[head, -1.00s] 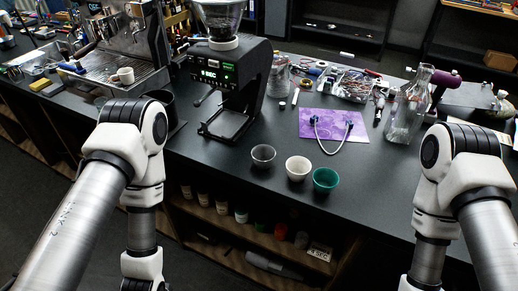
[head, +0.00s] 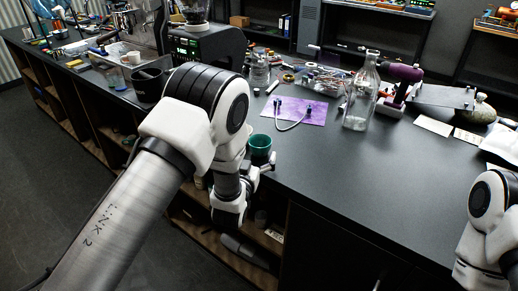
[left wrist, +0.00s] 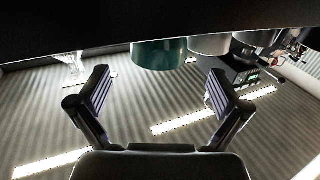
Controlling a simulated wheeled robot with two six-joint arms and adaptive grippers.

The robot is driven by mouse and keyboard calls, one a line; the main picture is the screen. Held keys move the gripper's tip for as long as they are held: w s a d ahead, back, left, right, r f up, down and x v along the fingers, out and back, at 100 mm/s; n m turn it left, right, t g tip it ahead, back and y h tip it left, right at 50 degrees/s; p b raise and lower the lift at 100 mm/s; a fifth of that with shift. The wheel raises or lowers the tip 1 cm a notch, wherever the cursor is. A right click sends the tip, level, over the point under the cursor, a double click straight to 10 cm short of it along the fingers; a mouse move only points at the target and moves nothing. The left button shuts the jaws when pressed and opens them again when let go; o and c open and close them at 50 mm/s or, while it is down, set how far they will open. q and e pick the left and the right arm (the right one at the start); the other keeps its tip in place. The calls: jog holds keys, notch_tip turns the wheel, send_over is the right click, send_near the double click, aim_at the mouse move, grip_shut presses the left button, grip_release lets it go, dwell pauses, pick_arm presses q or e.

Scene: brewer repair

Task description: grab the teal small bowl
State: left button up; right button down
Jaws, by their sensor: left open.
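The teal small bowl (head: 260,144) stands upright on the dark counter, just beyond my left gripper (head: 265,168), which covers its lower part in the head view. In the left wrist view, which is upside down, the teal bowl (left wrist: 158,54) shows at the upper middle. My left gripper (left wrist: 158,76) is open and empty there, its two fingers spread to either side of the bowl's line. I cannot tell whether a finger touches the bowl. My right arm shows at the right edge of the head view, its gripper out of sight.
A white cup (left wrist: 208,45) stands close beside the bowl, with a grey cup (left wrist: 255,38) past it. The counter (head: 370,175) right of the bowl is clear.

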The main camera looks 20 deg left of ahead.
aim_at(257, 149)
pick_arm(q)
jog(key=w+p, duration=0.1)
jog(key=w, duration=0.2)
jog(key=shift+w+r, duration=0.1)
jog(key=shift+r, duration=0.1)
jog(key=shift+w+f, duration=0.1)
jog(key=shift+w, duration=0.35)
jog(key=c, duration=1.3)
